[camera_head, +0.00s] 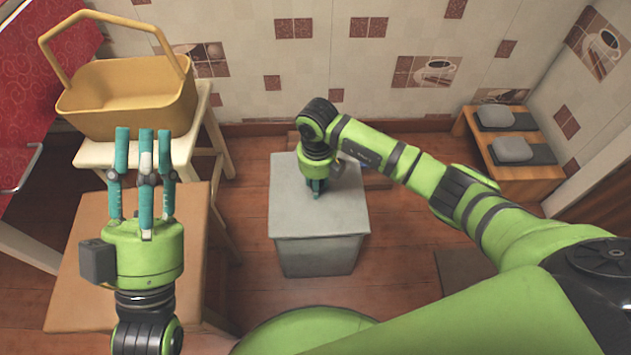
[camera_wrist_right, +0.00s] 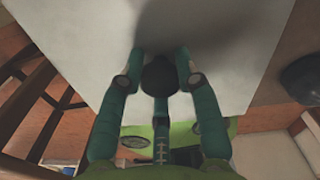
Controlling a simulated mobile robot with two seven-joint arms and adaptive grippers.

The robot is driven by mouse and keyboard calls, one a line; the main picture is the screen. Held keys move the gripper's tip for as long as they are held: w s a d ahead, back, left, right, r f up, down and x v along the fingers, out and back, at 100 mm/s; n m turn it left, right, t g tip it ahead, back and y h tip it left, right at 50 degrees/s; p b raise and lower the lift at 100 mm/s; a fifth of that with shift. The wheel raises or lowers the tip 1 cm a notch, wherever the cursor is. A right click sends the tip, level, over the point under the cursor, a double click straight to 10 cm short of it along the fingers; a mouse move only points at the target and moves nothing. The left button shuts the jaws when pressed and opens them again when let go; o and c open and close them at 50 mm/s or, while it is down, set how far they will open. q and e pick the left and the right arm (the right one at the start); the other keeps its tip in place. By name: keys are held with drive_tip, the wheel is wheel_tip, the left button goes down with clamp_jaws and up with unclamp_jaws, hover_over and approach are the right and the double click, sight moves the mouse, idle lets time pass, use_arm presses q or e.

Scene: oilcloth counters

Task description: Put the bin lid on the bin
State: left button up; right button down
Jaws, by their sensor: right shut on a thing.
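The grey bin (camera_head: 317,258) stands on the floor in the middle of the head view. Its grey square lid (camera_head: 345,212) lies over the top of the bin, covering the opening; I cannot tell whether a small gap is left below it. My right gripper (camera_head: 317,192) points down at the lid's middle. In the right wrist view its fingers are shut on the lid's dark round knob (camera_wrist_right: 160,76), and the pale lid (camera_wrist_right: 215,75) fills much of the picture. My left gripper (camera_head: 143,150) is open and empty, fingers pointing up, left of the bin.
A yellow basket (camera_head: 125,100) stands on a cream stool (camera_head: 95,152) at the back left. A brown tabletop (camera_head: 85,270) lies under my left arm. A low wooden bench (camera_head: 520,172) with grey cushions is at the back right.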

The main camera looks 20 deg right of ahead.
use_arm(q)
drive_tip(key=shift+s+a+r+m+t+h+b, duration=0.2)
drive_tip(key=shift+s+r+m+t+h, duration=0.1)
drive_tip(key=shift+s+r+h, duration=0.35)
drive_tip(key=shift+s+a+r+m+t+h+b, duration=0.15)
drive_tip(key=shift+s+r+m+t+h, duration=0.25)
drive_tip(key=shift+s, duration=0.45)
use_arm(e)
drive_tip(key=shift+f, duration=0.5)
